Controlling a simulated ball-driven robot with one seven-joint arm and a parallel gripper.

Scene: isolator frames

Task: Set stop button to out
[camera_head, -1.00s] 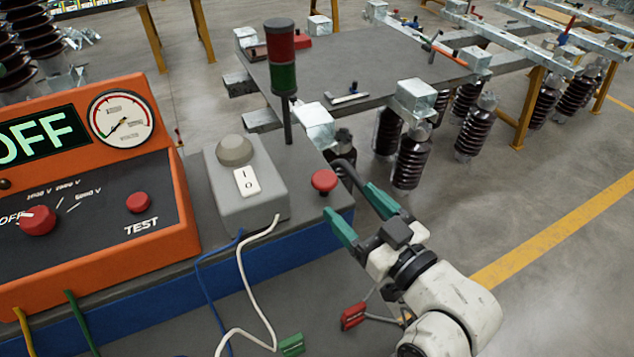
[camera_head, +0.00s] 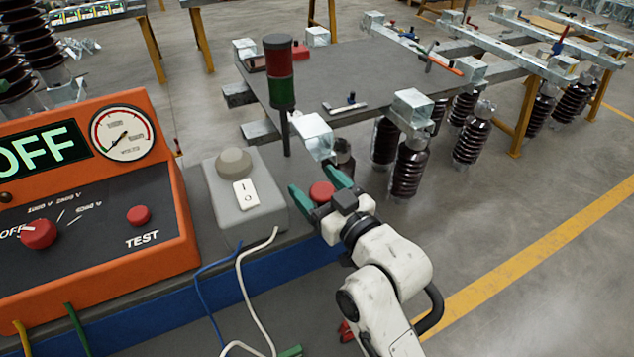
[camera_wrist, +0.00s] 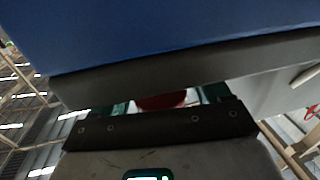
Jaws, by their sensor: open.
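The stop button is a red mushroom head (camera_head: 321,191) on the right end of the blue and grey bench, to the right of the grey switch box. My gripper (camera_head: 320,188) is open, with its green fingers on either side of the button. I cannot tell whether the fingers touch it. In the wrist view the red button (camera_wrist: 162,101) shows between the two green fingertips (camera_wrist: 162,103), partly hidden by my gripper's dark body. The button's base is hidden, and I cannot tell whether it is pressed in or out.
A grey box (camera_head: 245,207) with an I/O switch stands just left. A red and green signal lamp (camera_head: 280,75) rises behind. The orange tester (camera_head: 175,195) reads OFF, with a red TEST button (camera_head: 138,215). Blue and white cables hang in front.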

